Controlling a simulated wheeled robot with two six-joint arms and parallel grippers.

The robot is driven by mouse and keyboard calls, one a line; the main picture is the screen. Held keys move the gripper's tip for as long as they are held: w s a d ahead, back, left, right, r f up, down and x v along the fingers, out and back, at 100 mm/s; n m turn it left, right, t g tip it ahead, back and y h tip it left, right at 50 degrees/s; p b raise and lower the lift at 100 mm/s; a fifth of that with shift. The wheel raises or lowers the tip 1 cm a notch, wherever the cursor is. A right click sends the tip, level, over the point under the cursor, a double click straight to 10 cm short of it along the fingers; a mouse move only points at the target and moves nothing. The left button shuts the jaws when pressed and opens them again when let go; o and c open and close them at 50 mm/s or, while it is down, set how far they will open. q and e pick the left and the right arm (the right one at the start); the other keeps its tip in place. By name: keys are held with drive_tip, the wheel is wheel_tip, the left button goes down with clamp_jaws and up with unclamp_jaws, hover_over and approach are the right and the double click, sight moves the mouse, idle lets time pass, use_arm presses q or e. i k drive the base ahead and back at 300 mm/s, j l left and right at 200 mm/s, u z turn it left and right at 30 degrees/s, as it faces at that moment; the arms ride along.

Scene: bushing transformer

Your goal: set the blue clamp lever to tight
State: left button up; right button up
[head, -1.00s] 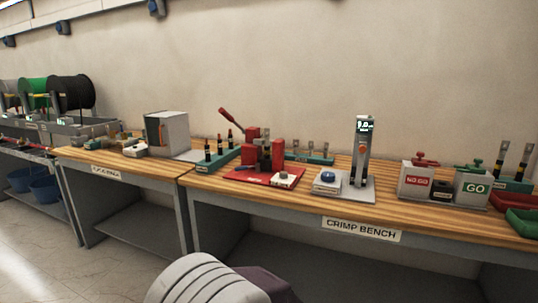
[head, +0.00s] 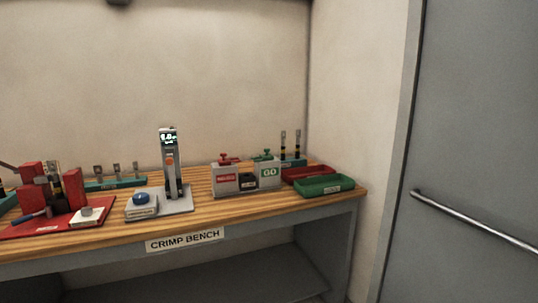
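A dark blue handle (head: 32,216) lies low at the front of a red press (head: 72,186) at the left of the bench; whether it is the clamp lever, and its setting, I cannot tell. A round blue knob (head: 141,198) sits on a small pale block in front of a grey upright device (head: 170,165) with a lit display. Neither of my grippers is in view.
The wooden crimp bench (head: 243,207) runs along the wall. Grey NO-GO (head: 226,182) and GO (head: 267,176) gauge blocks, a red tray (head: 305,173) and a green tray (head: 322,190) stand at its right. A grey door (head: 470,130) with a bar is farther right.

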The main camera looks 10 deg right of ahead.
sight(48, 210)
drive_tip(key=u, duration=1.5)
